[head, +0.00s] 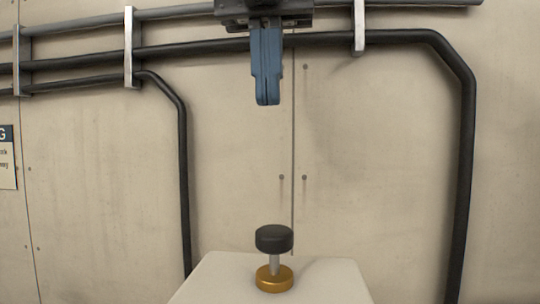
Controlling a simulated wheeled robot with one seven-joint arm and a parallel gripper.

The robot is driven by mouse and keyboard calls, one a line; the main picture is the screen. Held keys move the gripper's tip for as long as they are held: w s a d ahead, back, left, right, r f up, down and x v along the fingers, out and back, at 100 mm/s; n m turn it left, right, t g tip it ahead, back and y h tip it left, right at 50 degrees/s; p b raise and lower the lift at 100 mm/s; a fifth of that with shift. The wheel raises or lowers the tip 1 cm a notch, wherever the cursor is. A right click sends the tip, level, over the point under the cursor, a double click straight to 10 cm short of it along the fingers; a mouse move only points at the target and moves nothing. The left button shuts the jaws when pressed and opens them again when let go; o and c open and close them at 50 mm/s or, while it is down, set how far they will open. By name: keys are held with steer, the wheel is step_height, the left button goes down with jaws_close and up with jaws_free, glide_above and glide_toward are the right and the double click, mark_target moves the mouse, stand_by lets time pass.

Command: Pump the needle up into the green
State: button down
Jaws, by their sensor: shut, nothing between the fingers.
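A pump plunger with a black round knob (274,238) stands upright on a short metal rod, which rises from a brass collar (274,279). The collar sits on top of a pale box-like housing (325,280). My gripper (267,102) points down with its blue fingers closed together and nothing between them. In the picture it hangs well above the knob, slightly to its left, and apart from it. No gauge, needle or green zone shows in this view.
Black pipes (182,170) run along the back wall and down both sides of the housing, held by pale brackets (129,45). A partly cut-off sign (7,158) is at the left edge. The space between my gripper and the knob looks clear.

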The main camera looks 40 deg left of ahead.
mark_target(272, 232)
steer(key=f, duration=1.3)
steer(key=shift+w+f, duration=0.2)
steer(key=shift+w, duration=0.15)
steer(key=shift+f+b, duration=0.8)
steer(key=shift+f, duration=1.05)
step_height(272, 232, up, 14)
steer(key=p, duration=0.2)
steer(key=shift+s+r+p, duration=0.25)
steer(key=shift+s+p, duration=0.1)
